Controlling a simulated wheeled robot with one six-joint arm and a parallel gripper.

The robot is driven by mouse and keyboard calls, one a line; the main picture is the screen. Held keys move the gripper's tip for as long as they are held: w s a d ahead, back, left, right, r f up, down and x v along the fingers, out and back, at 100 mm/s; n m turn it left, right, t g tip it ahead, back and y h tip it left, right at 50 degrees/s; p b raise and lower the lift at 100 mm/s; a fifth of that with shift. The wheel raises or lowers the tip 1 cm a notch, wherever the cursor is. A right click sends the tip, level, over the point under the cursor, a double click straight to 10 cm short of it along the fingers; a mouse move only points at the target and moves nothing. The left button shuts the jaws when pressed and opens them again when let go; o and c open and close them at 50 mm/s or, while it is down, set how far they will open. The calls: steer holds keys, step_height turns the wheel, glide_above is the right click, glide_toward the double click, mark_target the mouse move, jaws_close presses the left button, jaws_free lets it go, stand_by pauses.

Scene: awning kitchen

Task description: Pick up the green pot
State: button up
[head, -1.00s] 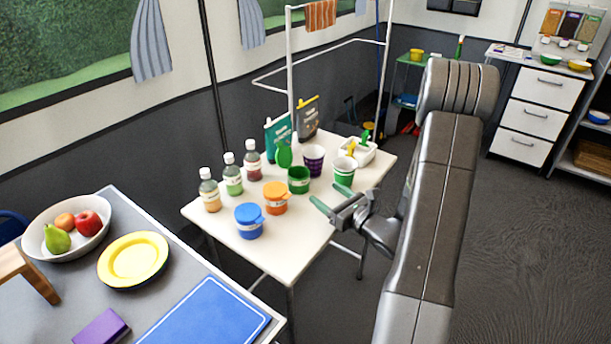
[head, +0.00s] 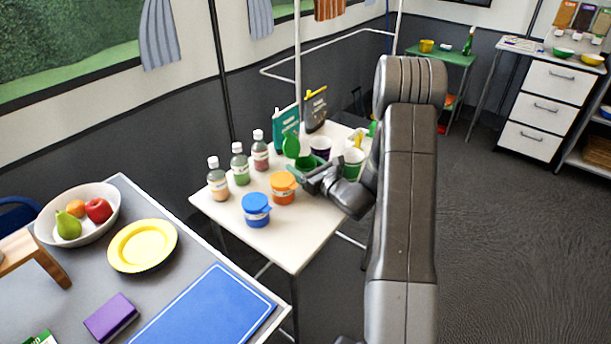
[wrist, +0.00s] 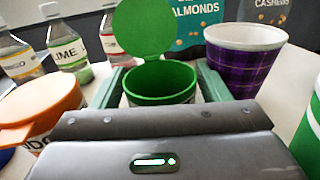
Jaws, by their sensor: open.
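The green pot (wrist: 160,84) stands on the white table, its round green lid (wrist: 143,27) raised behind it. In the wrist view I look partly into its open top. My gripper (wrist: 160,92) is open, with one green-grey finger on each side of the pot; I cannot tell whether they touch it. My gripper's body hides the pot's lower part. In the head view, my gripper (head: 308,170) is at the pot (head: 306,161) and covers much of it, while the lid (head: 291,146) shows behind.
An orange-lidded pot (head: 283,188) and blue pot (head: 256,209) stand to the left. A purple checked cup (wrist: 246,62) and green-white cup (head: 353,164) are close on the right. Several bottles (head: 240,164) stand left, with bags (head: 285,124) behind. The table's front (head: 290,244) is clear.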

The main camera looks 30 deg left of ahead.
steer(key=c, duration=0.8)
step_height(320, 180, up, 10)
steer(key=w+d+t+p, duration=0.1)
steer(key=d, duration=0.2)
steer(key=w+d+m+t+h+p, duration=0.1)
steer(key=w+d, duration=0.1)
steer(key=d, duration=0.1)
steer(key=w+d+r+m+t+p, duration=0.1)
steer(key=w+d, duration=0.1)
steer(key=d, duration=0.1)
steer(key=shift+w+h+p, duration=0.25)
steer(key=shift+h+p, duration=0.05)
steer(key=shift+p, duration=0.05)
steer(key=w+d+r+m+t+h+p, duration=0.1)
steer(key=d+m+t+h+p, duration=0.1)
steer(key=d, duration=0.9)
steer(key=w+d+r+m+t+h+p, duration=0.1)
steer(key=w+d+m+t+h+p, duration=0.1)
steer(key=d, duration=0.9)
steer(key=w+d+r+m+t+h+p, duration=0.1)
steer(key=w+d+m+t+h+p, duration=0.1)
steer(key=d, duration=0.9)
steer(key=shift+d+m+t+h+p, duration=0.15)
steer(key=shift+m+t+h+p, duration=0.25)
steer(key=shift+m+t+h, duration=0.5)
steer(key=shift+d+m+t+h+p, duration=0.15)
steer(key=shift+m+t+h+p, duration=0.35)
steer(key=shift+h, duration=0.8)
